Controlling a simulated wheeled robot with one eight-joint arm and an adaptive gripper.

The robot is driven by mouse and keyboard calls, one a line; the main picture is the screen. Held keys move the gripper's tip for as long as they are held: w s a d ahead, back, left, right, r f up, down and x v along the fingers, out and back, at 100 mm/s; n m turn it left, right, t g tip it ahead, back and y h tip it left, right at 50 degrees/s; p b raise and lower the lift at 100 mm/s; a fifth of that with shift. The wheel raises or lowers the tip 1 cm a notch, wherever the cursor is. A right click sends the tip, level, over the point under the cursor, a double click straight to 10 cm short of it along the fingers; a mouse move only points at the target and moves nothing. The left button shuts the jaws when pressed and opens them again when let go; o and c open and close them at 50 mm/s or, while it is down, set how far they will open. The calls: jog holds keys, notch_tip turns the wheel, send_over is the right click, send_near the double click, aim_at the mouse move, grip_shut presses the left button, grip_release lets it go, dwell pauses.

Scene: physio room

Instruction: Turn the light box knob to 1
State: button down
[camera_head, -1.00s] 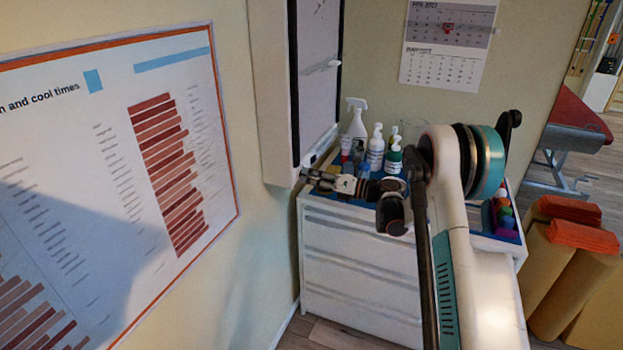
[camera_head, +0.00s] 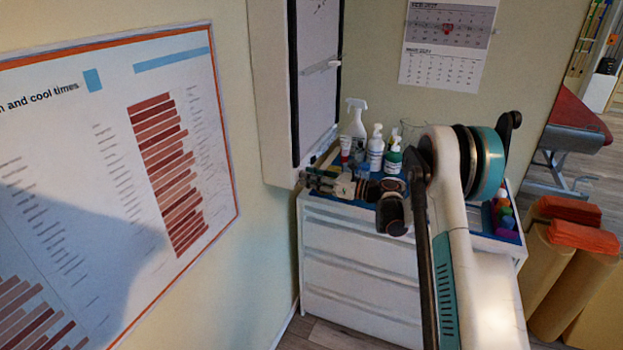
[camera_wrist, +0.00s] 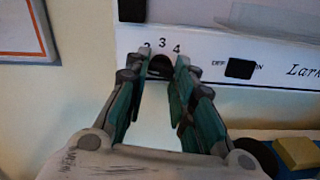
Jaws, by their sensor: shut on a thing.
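The light box (camera_head: 275,95) hangs on the wall above the white drawer cabinet. In the wrist view its white lower panel (camera_wrist: 210,45) carries a dark round knob (camera_wrist: 161,66) with the numbers 2, 3 and 4 printed above it. The number 1 is not seen. My gripper (camera_wrist: 160,72) is shut on the knob, with one finger on each side of it. The fingers hide the sides of the knob, and I cannot tell which number it points to. In the head view my gripper (camera_head: 312,181) is at the bottom edge of the light box.
Right of the knob is a black OFF/ON switch (camera_wrist: 240,68). A wall chart (camera_head: 120,170) is at the left.

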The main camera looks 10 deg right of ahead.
jog(key=shift+f, duration=0.1)
jog(key=c, duration=1.4)
grip_release()
jog(key=shift+o, duration=0.2)
jog(key=shift+d, duration=0.1)
jog(key=v, duration=1.2)
